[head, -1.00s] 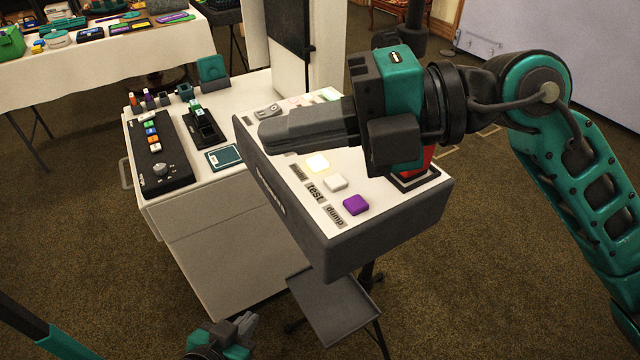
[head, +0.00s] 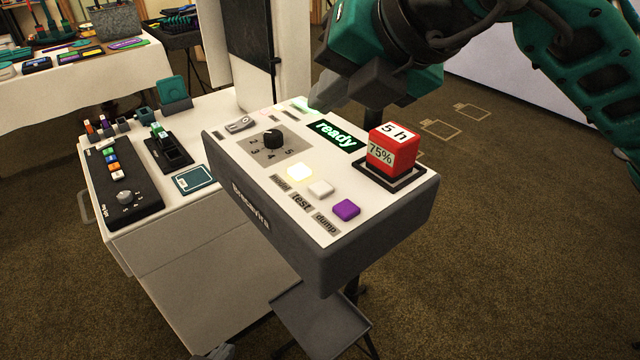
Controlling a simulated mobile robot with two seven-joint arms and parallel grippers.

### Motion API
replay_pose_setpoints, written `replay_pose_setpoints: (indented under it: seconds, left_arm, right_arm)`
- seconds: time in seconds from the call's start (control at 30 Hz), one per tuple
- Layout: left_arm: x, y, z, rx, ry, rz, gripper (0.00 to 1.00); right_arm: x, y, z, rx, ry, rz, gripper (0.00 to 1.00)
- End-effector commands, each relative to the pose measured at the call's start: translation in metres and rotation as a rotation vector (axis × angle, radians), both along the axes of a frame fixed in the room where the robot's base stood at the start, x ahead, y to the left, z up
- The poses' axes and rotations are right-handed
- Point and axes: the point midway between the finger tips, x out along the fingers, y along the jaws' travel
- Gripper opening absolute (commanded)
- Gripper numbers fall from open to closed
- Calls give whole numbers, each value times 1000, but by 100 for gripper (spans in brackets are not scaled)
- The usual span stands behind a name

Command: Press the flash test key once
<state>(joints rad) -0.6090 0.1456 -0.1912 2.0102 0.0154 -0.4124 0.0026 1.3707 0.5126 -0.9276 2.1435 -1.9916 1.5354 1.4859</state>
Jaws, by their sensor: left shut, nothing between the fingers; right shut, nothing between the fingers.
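The flash console (head: 300,255) is a dark grey box with a white top. Its white test key (head: 320,188) sits beside the label "test" (head: 301,202), between a glowing pale yellow key (head: 300,172) and a purple key (head: 346,209). The display (head: 338,134) reads "ready" in green. My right gripper (head: 318,108) is shut and empty over the console's far edge, away from the test key, partly hiding a green-lit strip. Only a bit of my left gripper (head: 222,352) shows at the bottom edge, low in front of the white cabinet.
A red block (head: 391,150) marked "5 h" and "75%" sits in a dark holder on the console. A black dial (head: 273,139) is left of the display. A white cabinet (head: 215,265) with a black control panel (head: 122,185) stands left. A grey tray (head: 320,322) is below.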

Motion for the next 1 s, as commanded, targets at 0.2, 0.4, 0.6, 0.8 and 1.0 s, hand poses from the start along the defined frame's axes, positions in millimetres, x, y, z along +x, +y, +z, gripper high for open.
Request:
replay_pose_setpoints:
  seconds: [0.2, 0.4, 0.6, 0.8, 1.0]
  left_arm:
    - [0, 0, -2, -1, -1, -1, 0]
    - [0, -2, -9, -3, 4, -2, 0]
    - [2, -7, -14, -12, 4, -12, 0]
    - [7, -12, -26, -20, -10, -22, 0]
    - [9, -12, -35, -18, -7, -25, 0]
  right_arm:
    - [0, 0, -5, 1, 2, 2, 0]
    - [0, 0, -23, 1, 2, 2, 0]
    - [0, 0, -51, 0, 3, 3, 0]
    - [0, 0, -81, 2, 1, 3, 0]
    - [0, 1, -89, 2, 1, 3, 0]
